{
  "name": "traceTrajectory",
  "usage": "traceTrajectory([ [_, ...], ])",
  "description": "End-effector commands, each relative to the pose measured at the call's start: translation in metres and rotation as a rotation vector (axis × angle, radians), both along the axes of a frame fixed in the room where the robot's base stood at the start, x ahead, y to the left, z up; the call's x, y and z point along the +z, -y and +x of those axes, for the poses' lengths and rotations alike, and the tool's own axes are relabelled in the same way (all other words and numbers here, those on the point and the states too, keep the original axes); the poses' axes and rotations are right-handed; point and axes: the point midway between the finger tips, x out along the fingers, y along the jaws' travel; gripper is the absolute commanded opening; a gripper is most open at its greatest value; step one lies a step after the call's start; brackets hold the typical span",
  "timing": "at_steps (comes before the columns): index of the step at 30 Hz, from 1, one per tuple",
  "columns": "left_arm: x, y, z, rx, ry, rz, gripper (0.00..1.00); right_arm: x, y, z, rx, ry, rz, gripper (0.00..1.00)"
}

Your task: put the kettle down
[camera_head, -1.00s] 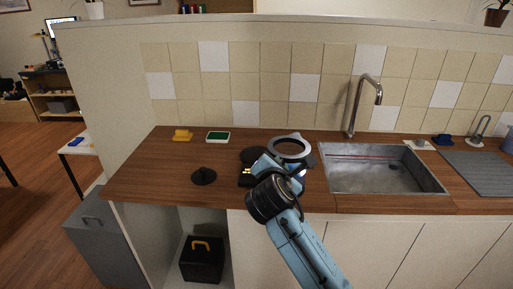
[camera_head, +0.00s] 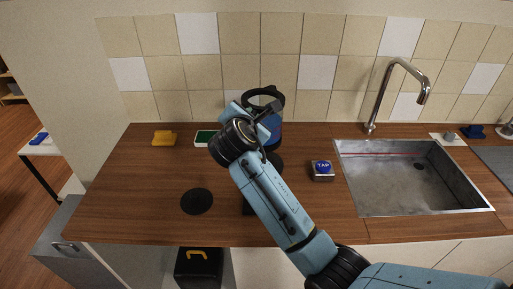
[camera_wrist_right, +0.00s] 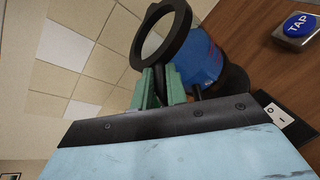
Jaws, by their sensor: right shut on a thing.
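My right gripper (camera_wrist_right: 163,88) is shut on the handle of the kettle. In the head view my right gripper (camera_head: 262,118) and arm partly cover the kettle (camera_head: 272,129), which is near the back of the wooden counter. A dark base (camera_head: 277,160) shows just below it, mostly behind my arm. The wrist view shows a black and white switch (camera_wrist_right: 279,116) beside the dark base. I cannot tell whether the kettle touches the base. My left gripper is not in view.
A blue TAP button (camera_head: 322,167) is right of the kettle, before the sink (camera_head: 410,180) and tall faucet (camera_head: 398,70). A black disc (camera_head: 197,201) lies at front left. A yellow object (camera_head: 164,138) and a green-and-white item (camera_head: 203,138) are at back left.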

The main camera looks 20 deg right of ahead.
Motion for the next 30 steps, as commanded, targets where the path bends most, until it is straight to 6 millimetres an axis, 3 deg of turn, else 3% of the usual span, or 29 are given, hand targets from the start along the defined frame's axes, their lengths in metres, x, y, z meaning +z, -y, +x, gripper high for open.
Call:
traceTrajectory([
  [10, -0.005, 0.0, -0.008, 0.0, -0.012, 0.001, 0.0, -0.047, 0.0, 0.0, 0.003, 0.008, -0.005, 0.0],
  [17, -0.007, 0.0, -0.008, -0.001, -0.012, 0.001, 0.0, -0.06, 0.0, 0.001, 0.002, 0.01, -0.004, 0.0],
  [25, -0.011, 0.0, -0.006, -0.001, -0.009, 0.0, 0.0, -0.092, 0.0, 0.001, 0.002, 0.006, -0.004, 0.0],
  [30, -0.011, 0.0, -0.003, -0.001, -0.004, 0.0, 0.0, -0.094, 0.0, 0.001, 0.003, 0.01, -0.005, 0.0],
])
